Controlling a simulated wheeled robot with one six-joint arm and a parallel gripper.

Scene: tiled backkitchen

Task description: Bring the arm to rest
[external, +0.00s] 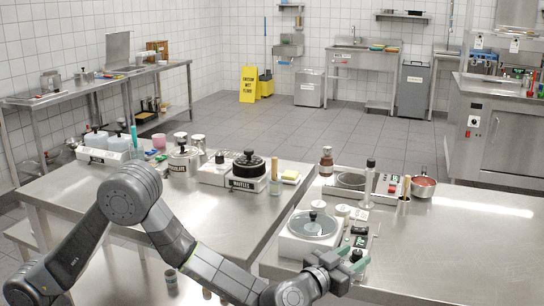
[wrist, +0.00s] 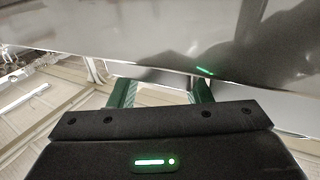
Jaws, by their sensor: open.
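My gripper (external: 352,262) is in the lower middle of the external view, at the near side of the right steel table (external: 460,240). It is open and appears empty. In the wrist view its two green fingers (wrist: 160,92) stand apart, with the shiny edge of a steel surface beyond them. My arm reaches from the lower left, bends at a raised elbow and slopes down to the right. The gripper is in front of a white appliance with a round glass lid (external: 312,224); I cannot tell whether it touches the table.
A black waffle maker (external: 248,165) and a chocolate pot (external: 184,160) stand on the left table (external: 80,190). A hotplate unit (external: 350,181) and a red-filled bowl (external: 423,186) stand farther back on the right table. Its right part is clear. A yellow floor sign (external: 248,84) stands behind.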

